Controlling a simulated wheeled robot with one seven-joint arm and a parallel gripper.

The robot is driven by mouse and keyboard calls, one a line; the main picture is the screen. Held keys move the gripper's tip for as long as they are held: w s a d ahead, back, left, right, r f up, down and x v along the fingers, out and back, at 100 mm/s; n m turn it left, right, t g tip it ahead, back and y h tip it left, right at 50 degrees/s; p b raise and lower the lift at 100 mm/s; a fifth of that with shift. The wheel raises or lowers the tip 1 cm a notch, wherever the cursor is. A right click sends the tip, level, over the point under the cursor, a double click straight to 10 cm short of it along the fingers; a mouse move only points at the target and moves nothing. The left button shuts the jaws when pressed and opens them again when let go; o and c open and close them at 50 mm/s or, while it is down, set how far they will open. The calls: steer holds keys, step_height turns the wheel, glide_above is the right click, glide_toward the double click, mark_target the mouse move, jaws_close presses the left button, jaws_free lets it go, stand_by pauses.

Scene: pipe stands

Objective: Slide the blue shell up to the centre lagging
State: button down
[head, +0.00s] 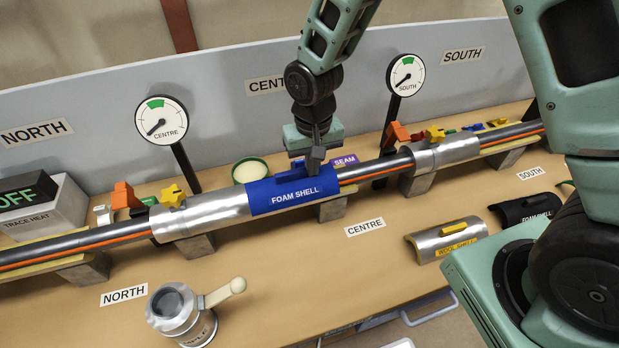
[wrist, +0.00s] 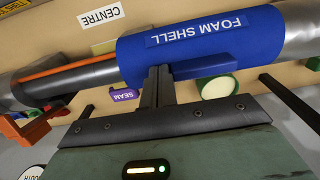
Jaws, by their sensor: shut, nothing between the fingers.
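The blue foam shell (head: 265,199) sits on the pipe behind the CENTRE table label. Its left end meets a silver lagging (head: 205,211) with no clear gap visible. Bare pipe with an orange line runs from its right end toward another silver lagging (head: 440,152). My gripper (head: 315,163) is shut and empty, over the right part of the shell. In the wrist view, the shut fingers (wrist: 156,86) are at the end of the shell's raised blue grip (wrist: 208,66), beside it and not around it. I cannot tell whether they press on it.
Two gauges (head: 162,120) (head: 406,76) on black posts stand behind the pipe. Yellow knobs and orange clips line its back. A metal pot (head: 185,315), a silver cover (head: 447,240) and a black shell (head: 526,211) occupy the front. The table around the CENTRE label (head: 365,227) is clear.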

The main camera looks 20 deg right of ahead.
steer(key=shift+d, duration=0.3)
step_height(320, 180, up, 7)
steer(key=p, duration=0.5)
stand_by(0.7)
steer(key=s+a+r+n+b, duration=0.1)
steer(key=s+r+n+b, duration=0.2)
steer(key=s, duration=0.8)
steer(key=s+a+r+n+b, duration=0.1)
steer(key=s+r+n+b, duration=0.3)
steer(key=s, duration=0.7)
steer(key=shift+a+n+y, duration=0.2)
steer(key=shift+n+y, duration=0.1)
steer(key=shift+n, duration=0.1)
